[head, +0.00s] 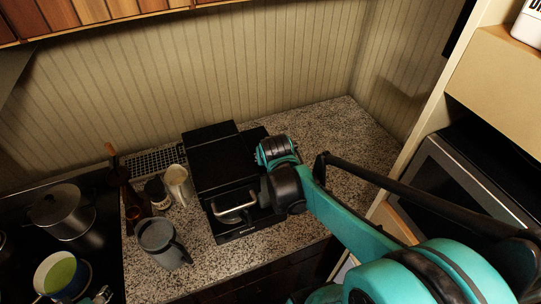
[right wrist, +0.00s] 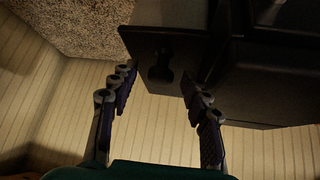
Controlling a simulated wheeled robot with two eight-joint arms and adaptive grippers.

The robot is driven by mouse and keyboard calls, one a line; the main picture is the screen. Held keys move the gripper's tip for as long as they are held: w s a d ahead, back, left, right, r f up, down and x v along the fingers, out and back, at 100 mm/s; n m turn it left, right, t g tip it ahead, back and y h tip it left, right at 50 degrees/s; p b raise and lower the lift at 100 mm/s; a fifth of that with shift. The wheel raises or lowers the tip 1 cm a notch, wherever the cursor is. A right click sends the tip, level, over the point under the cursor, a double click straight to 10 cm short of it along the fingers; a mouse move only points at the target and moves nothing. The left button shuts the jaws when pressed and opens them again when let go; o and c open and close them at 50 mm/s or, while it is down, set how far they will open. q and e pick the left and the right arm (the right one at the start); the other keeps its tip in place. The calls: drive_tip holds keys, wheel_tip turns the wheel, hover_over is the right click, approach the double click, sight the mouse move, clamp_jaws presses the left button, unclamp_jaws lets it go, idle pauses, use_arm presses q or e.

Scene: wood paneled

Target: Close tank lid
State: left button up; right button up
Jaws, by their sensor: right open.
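The black coffee machine (head: 220,158) stands on the speckled counter, with a metal handle (head: 236,211) at its front. My right gripper (head: 262,155) is at the machine's right side, towards the back. In the right wrist view my right gripper (right wrist: 158,82) is open, its two fingers spread and nothing clearly held. A dark flat panel (right wrist: 140,42) of the machine, with a darker cut-out, lies beyond and between the fingertips. I cannot tell whether this panel is the tank lid. A small grey and teal part at the head view's bottom edge may be my left gripper (head: 103,296).
A grey mug (head: 162,244), a pale pitcher (head: 178,184) and a dark jar (head: 156,194) stand left of the machine. The stove with a pot (head: 62,210) is at the left. A microwave (head: 470,190) is at the right. The counter's back right is clear.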

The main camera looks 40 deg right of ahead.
drive_tip(key=v, duration=1.2)
drive_tip(key=shift+f, duration=0.1)
